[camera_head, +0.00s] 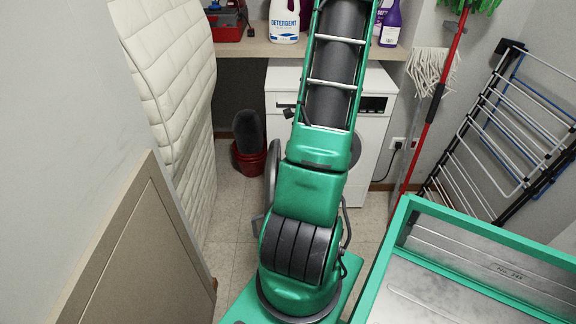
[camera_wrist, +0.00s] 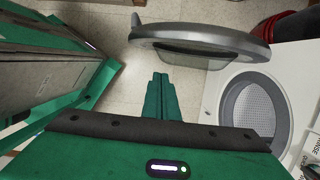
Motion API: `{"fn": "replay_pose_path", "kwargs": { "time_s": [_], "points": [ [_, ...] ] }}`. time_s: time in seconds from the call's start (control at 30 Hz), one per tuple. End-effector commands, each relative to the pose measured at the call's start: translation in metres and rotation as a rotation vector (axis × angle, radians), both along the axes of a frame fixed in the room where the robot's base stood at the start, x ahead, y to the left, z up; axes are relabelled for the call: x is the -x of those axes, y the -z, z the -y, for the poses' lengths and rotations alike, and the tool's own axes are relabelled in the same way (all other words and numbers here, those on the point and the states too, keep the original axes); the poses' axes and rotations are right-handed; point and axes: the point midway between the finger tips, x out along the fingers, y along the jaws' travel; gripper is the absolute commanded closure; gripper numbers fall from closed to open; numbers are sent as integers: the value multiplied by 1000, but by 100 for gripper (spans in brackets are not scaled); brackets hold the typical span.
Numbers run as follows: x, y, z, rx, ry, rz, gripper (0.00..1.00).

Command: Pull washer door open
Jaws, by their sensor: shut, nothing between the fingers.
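The white washer (camera_head: 378,135) stands under the shelf, partly hidden behind my arm. Its round grey door (camera_head: 271,172) stands swung out to the left of my arm. In the wrist view the open door (camera_wrist: 215,42) juts out from the washer front, with a small handle piece (camera_wrist: 137,20) at its free end. The round drum opening (camera_wrist: 252,108) is uncovered at the right. My gripper (camera_wrist: 160,78) has its green fingers shut and empty, beside the inner side of the door with a gap seen between them. The gripper is hidden in the head view.
A mattress (camera_head: 178,90) leans on the left wall, with a brown panel (camera_head: 140,255) nearer. A red bucket (camera_head: 250,160) stands left of the washer. A mop (camera_head: 432,70) and drying rack (camera_head: 500,135) are at the right. Bottles (camera_head: 286,20) stand on the shelf (camera_head: 245,47).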

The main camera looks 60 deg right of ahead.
Motion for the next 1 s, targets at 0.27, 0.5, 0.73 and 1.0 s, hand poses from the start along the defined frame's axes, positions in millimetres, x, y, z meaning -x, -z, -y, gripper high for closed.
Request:
{"fn": "replay_pose_path", "kwargs": {
  "time_s": [0.27, 0.5, 0.73, 1.0],
  "points": [
    [-10, 47, -8, -6, 0, -1, 100],
    [-18, 85, -12, -5, 1, -2, 100],
    [-45, 85, -26, 0, -2, -1, 100],
    [-54, 85, -31, -1, 0, 0, 100]
  ]
}}
